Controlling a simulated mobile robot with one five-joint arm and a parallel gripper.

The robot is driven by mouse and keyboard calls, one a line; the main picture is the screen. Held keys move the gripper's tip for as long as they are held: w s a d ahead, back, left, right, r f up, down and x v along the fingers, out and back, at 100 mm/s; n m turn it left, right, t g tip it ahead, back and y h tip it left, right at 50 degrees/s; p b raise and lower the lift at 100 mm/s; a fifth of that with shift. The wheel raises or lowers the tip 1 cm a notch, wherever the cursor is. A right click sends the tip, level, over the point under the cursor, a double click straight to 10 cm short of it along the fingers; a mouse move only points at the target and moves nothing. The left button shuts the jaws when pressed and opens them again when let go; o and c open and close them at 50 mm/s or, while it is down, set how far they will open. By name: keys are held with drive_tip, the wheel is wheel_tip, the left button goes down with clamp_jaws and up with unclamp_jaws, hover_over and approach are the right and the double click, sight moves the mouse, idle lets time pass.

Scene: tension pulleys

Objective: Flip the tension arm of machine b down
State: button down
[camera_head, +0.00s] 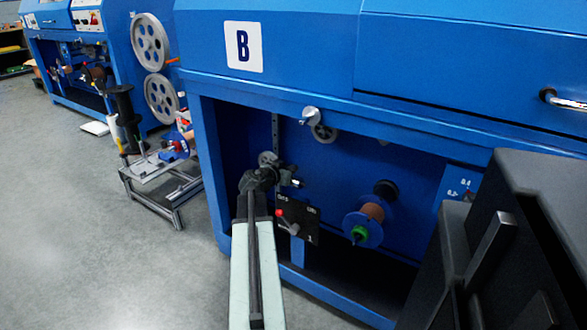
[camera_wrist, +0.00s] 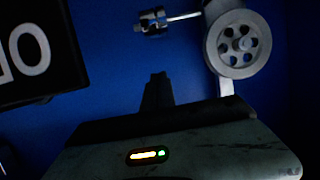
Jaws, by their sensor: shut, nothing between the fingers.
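Machine b (camera_head: 290,75) is the blue cabinet with the white "B" label, and it has an open recess below. What looks like its tension arm (camera_head: 297,183), with a small roller, is by a grey pulley wheel (camera_head: 268,158) on the recess's left side. In the wrist view the spoked wheel (camera_wrist: 240,45) is at upper right, and a metal rod with a roller (camera_wrist: 153,22) is left of it. My gripper (camera_head: 262,176) is shut and empty, in front of these parts. It also shows in the wrist view (camera_wrist: 157,82), below the roller with a visible gap. My gripper partly hides the mount in the head view.
A black switch panel (camera_head: 298,220) with a red knob is just right of my arm. A blue spool (camera_head: 362,225) with a green hub is further right. A small metal-framed stand (camera_head: 165,175) is on the left. Grey floor (camera_head: 70,230) is clear at lower left.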

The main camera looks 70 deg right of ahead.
drive_tip(key=p+v, duration=0.2)
drive_tip(key=v, duration=0.8)
drive_tip(key=shift+a+r, duration=0.15)
drive_tip(key=shift+r, duration=0.35)
drive_tip(key=shift+s, duration=0.1)
